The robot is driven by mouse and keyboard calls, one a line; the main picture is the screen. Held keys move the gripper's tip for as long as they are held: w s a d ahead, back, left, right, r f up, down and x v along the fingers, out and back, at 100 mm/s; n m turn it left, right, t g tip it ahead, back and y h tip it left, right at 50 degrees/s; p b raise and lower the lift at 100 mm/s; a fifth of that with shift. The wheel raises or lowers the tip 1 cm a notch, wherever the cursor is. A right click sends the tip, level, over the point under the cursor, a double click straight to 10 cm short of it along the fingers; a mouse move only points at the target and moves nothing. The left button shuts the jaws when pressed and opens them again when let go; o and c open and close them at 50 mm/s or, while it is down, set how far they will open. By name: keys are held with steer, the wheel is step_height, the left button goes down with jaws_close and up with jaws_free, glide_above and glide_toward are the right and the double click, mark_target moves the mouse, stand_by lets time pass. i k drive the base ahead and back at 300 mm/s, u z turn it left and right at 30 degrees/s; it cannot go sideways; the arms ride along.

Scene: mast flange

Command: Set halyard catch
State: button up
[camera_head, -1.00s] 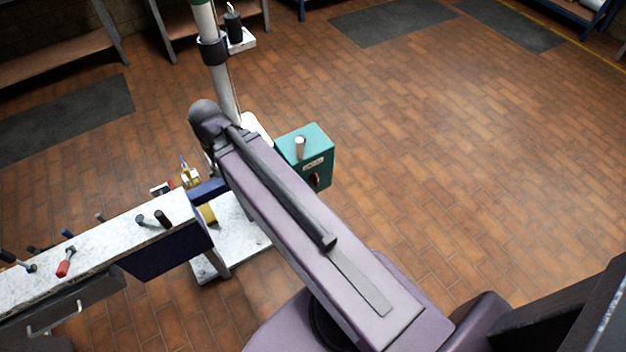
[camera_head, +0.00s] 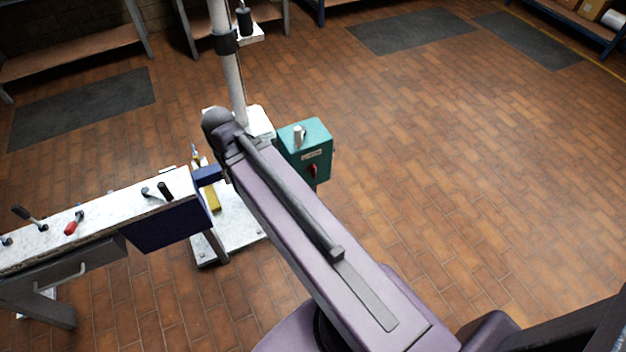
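A pale grey mast (camera_head: 232,85) rises from a white base, with a black collar (camera_head: 226,43) around it. A small white bracket with a black cylinder (camera_head: 245,20) sits to the right of the collar. I cannot make out which part is the halyard catch. A small gold-coloured part (camera_head: 213,199) shows at the white base plate (camera_head: 238,228), left of my arm. My purple arm link crosses the middle and covers part of the mast's foot. My gripper is not in view; it is hidden beyond the arm or out of frame.
A teal box (camera_head: 308,150) with a pale knob and a red switch stands right of my arm, close to it. A white-topped bench (camera_head: 110,215) with several loose handled tools, one of them red (camera_head: 75,222), lies to the left. The tiled floor (camera_head: 450,180) at right is clear.

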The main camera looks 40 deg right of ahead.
mark_target(312, 168)
steer(key=k, duration=1.35)
steer(key=z, duration=1.45)
steer(key=i, duration=1)
steer(key=u, duration=0.1)
